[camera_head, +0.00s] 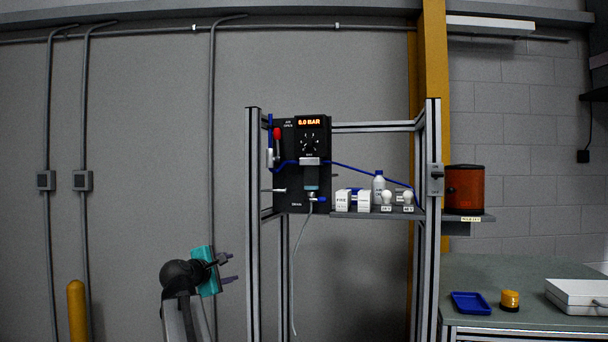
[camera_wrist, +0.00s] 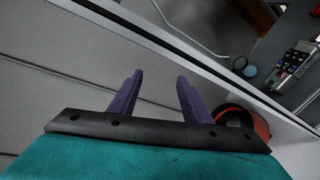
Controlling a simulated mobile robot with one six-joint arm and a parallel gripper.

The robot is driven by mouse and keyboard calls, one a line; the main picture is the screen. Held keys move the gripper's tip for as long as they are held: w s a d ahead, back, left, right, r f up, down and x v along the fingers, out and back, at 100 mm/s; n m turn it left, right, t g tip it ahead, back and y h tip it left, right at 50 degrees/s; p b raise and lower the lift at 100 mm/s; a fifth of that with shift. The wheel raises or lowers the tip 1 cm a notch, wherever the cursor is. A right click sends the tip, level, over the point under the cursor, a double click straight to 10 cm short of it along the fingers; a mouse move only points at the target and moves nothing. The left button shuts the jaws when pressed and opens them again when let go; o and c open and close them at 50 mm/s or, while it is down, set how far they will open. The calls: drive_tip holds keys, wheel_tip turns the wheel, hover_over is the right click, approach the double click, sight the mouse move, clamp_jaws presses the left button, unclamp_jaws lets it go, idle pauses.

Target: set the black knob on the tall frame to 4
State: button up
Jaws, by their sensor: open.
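The black knob (camera_head: 309,142) sits on a black panel (camera_head: 290,185) in the upper left of the tall frame (camera_head: 253,200). Pale marks ring the knob, but its numbers and pointer are too small to read. A lit display (camera_head: 310,122) above it reads 0.0 BAR. My gripper (camera_head: 231,269) is low and left of the frame, below the panel and apart from it. In the wrist view its two purple fingers (camera_wrist: 160,78) are spread with nothing between them. The knob does not clearly show in the wrist view.
A red-handled lever (camera_head: 277,134) is left of the knob. A shelf (camera_head: 345,214) holds white boxes, a bottle and bulbs. A hose (camera_head: 297,262) hangs below the panel. A bench (camera_head: 480,262) at right carries a blue tray (camera_head: 471,303). A yellow post (camera_head: 77,310) stands at left.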

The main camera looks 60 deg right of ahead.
drive_tip(key=s+d+r+h, duration=0.15)
drive_tip(key=s+r, duration=0.25)
drive_tip(key=r, duration=0.5)
drive_tip(key=s+d+r+h, duration=0.1)
drive_tip(key=s+d+r, duration=0.15)
drive_tip(key=r, duration=0.55)
drive_tip(key=g+h+p, duration=0.1)
drive_tip(key=g+h, duration=0.2)
approach(308, 143)
drive_tip(key=v, duration=0.5)
drive_tip(key=shift+w+a+f, duration=0.1)
drive_tip(key=shift+w+a, duration=0.05)
drive_tip(key=shift+a, duration=0.25)
drive_tip(key=p+x, duration=0.5)
drive_tip(key=x, duration=0.7)
drive_tip(key=shift+x, duration=0.9)
drive_tip(key=shift+c, duration=0.2)
drive_tip(key=shift+m, duration=0.3)
drive_tip(key=c, duration=1)
